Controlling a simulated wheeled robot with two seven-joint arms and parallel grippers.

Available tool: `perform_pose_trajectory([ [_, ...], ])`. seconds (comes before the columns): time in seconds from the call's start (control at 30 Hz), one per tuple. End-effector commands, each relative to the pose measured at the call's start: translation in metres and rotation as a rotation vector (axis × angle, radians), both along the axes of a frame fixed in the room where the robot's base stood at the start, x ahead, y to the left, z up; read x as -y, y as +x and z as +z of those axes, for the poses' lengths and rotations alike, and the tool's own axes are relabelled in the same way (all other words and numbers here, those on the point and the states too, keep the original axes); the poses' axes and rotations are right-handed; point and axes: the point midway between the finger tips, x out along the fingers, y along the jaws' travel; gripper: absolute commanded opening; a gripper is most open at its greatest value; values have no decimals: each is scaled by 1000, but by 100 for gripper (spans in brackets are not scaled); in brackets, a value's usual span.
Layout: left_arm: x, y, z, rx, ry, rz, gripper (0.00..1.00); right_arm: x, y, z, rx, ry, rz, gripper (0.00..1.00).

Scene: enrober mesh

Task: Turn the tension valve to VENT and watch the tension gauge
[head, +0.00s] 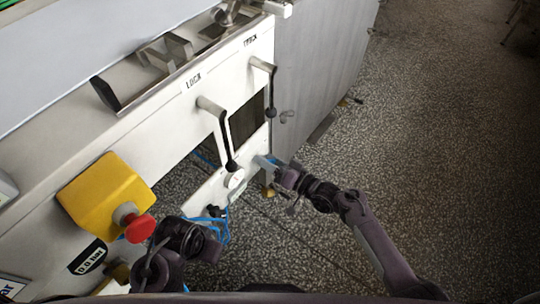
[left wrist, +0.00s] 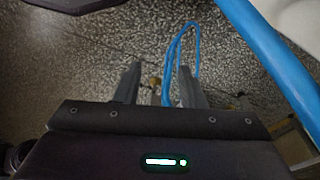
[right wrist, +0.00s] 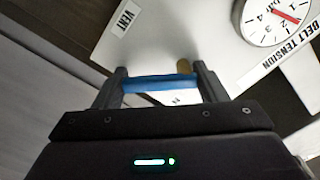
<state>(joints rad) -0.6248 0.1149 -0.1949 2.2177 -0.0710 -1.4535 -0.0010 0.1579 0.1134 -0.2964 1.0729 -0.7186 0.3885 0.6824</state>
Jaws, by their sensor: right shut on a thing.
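The tension valve's blue handle (right wrist: 160,84) lies across between the fingers of my right gripper (right wrist: 160,88), which is shut on it; in the head view this gripper (head: 272,167) is at the panel's lower right corner. The gauge is small in the head view (head: 236,179). My left gripper (left wrist: 160,88) is open and empty, near blue hoses (left wrist: 188,40).
Two black-tipped levers, LOCK (head: 222,135) and another (head: 268,85), stick out above the valve. A yellow box (head: 103,193) with a red button (head: 138,228) is near my left arm.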

Motion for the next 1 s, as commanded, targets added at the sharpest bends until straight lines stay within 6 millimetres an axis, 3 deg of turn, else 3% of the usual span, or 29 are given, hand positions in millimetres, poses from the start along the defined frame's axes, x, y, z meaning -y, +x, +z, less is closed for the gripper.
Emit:
perform_pose_trajectory([
  [0.13, -6, -3, 5, -35, 17, 14, 36, -1, -2, -1, -116, 82, -1, 43],
  [0.6, -9, 6, -57, -18, 11, 36, 36, -7, -10, -7, -451, 326, -1, 43],
  [1.0, -11, 6, -83, -9, 10, 46, 36, -10, -14, -9, -606, 438, -1, 43],
])
